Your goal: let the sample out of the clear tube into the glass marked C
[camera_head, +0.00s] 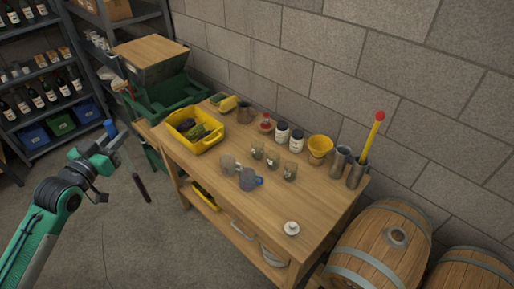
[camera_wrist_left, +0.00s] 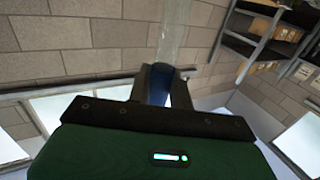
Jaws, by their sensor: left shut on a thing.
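My left gripper (camera_head: 114,142) is off to the left of the workbench, above the floor. It is shut on the clear tube (camera_head: 140,184) near its blue end. The tube hangs tilted, with dark red liquid in its lower part. In the left wrist view the fingers (camera_wrist_left: 162,86) clasp the blue part, and the clear length of the tube (camera_wrist_left: 175,35) runs away beyond them. Three small marked glasses stand in a row on the bench: a left one (camera_head: 257,151), a middle one (camera_head: 272,158) and a right one (camera_head: 290,171). Their letters are too small to read.
Barrels (camera_head: 385,240) stand at right. The bench front is mostly clear.

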